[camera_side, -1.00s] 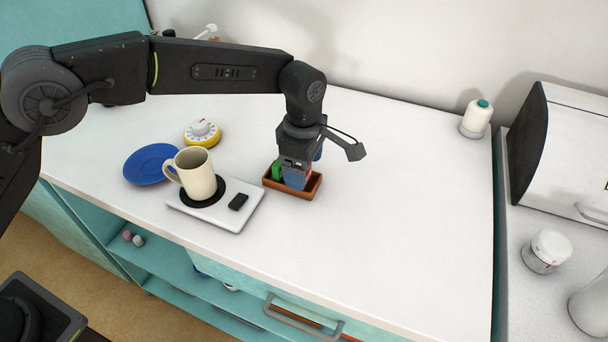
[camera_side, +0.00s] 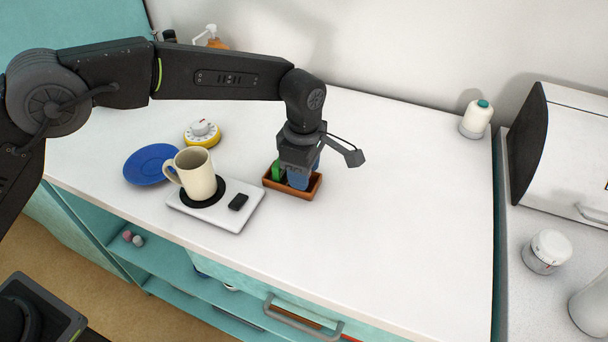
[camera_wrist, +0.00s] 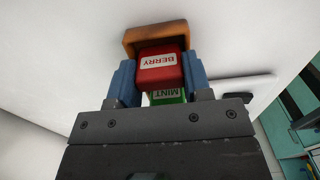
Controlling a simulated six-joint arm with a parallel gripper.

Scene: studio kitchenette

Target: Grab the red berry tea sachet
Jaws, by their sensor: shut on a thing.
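The red berry tea sachet (camera_wrist: 158,72), labelled BERRY, is between the two blue fingers of my gripper (camera_wrist: 157,80) in the wrist view. My gripper is shut on it, with one finger at each side. The green mint sachet (camera_wrist: 168,95) is just beside it, partly covered. Both are at the brown wooden tray (camera_wrist: 150,38). In the side view my gripper (camera_side: 298,180) points down into the tray (camera_side: 308,190). The mint sachet (camera_side: 276,170) shows at the tray's left end. The berry sachet is hidden there by the fingers.
A white scale (camera_side: 225,215) with a cream mug (camera_side: 196,174) on its black disc stands left of the tray. A blue plate (camera_side: 150,164) and a yellow-and-white timer (camera_side: 202,133) lie further left. The counter right of the tray is clear up to a white bottle (camera_side: 476,118).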

